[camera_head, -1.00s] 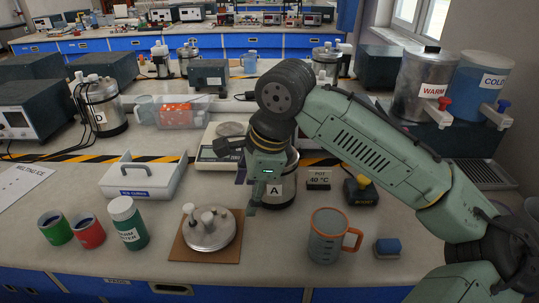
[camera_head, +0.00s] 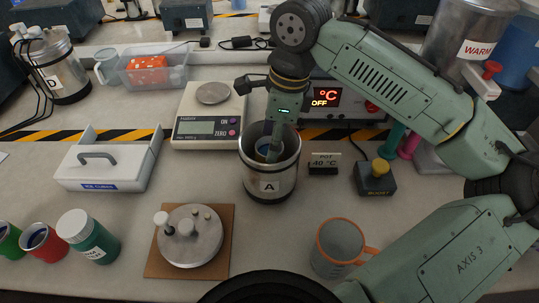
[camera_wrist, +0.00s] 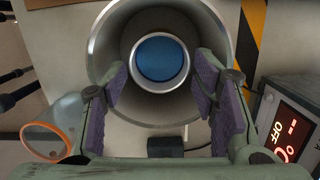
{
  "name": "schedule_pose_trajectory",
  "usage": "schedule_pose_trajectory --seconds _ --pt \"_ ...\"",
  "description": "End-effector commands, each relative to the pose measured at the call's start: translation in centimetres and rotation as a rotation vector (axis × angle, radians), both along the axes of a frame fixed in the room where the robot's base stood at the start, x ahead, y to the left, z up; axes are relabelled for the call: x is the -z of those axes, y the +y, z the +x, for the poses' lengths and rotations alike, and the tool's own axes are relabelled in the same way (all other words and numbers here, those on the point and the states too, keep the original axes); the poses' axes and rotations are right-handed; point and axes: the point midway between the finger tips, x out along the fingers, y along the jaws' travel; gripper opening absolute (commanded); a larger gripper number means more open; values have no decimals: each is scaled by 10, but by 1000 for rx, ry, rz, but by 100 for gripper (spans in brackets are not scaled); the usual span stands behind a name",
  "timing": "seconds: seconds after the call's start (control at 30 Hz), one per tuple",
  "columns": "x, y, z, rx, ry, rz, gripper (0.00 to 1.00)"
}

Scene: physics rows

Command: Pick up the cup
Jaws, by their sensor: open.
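Pot A (camera_head: 268,188), a silver open-topped pot, stands mid-bench. Inside it is a small round cup (camera_wrist: 186,62) with a pale rim and blue inside, seen from above in the wrist view; a bluish part of it (camera_head: 263,150) shows in the head view. My gripper (camera_head: 275,140) points down into the pot's mouth. In the wrist view its purple-padded fingers (camera_wrist: 160,85) are spread apart to either side of the cup, with nothing seen between the pads. I cannot tell whether they touch the cup; its lower part is hidden.
A grey mug with an orange handle (camera_head: 338,248) stands front right. The lid (camera_head: 190,237) lies on a brown board. A scale (camera_head: 208,128) is left of the pot, a display unit (camera_head: 335,98) behind, a yellow-knobbed box (camera_head: 376,180) right.

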Motion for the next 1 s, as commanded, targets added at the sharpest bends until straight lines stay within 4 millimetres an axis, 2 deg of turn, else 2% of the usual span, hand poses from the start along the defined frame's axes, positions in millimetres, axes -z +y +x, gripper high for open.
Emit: schedule_pose_trajectory --seconds 0.03,0.37,0.7,1.0 --pt "9 1 0 0 1 -1 54" --pt "30 5 0 -1 -1 -1 54" --pt "68 13 -1 0 -1 0 54" --pt "67 14 -1 0 -1 1 53"
